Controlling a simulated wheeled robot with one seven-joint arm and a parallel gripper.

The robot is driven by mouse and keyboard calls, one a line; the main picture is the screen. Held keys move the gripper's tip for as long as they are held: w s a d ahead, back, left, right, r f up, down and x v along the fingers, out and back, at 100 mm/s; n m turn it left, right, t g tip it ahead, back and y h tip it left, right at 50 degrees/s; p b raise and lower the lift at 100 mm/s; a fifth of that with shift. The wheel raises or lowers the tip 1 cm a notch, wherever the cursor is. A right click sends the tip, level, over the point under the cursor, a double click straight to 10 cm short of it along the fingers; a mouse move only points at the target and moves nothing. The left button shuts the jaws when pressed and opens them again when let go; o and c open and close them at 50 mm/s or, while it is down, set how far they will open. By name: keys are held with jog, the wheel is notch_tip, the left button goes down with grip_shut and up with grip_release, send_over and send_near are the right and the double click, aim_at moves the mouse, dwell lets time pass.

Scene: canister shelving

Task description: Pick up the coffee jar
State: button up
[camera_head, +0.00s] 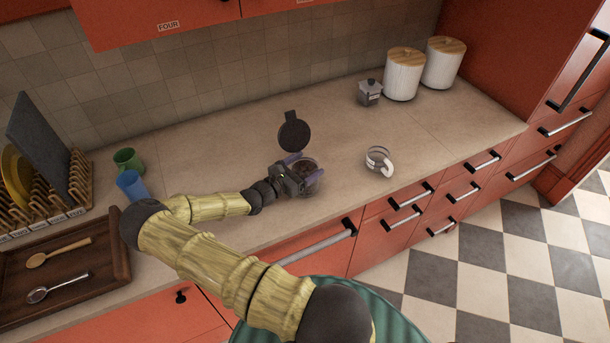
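The coffee jar (308,166) is a small clear jar with dark contents, standing on the counter near its front edge. My gripper (302,169) is at the jar, with its purple-tipped fingers on either side of it. Whether the fingers press on the glass or stand slightly apart from it cannot be told. My gripper hides the left part of the jar.
A black round piece with a handle (294,133) is just behind the jar. A glass cup (379,160) stands to the right. A moka pot (370,92) and white canisters (403,76) are farther back. A blue cup (131,185), green cup (127,160) and wooden tray (116,247) are left.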

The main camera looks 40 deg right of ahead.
jog(key=shift+r, duration=0.1)
jog(key=c, duration=0.3)
notch_tip(320, 180, up, 10)
jog(key=shift+b, duration=1.25)
jog(key=shift+d, duration=0.1)
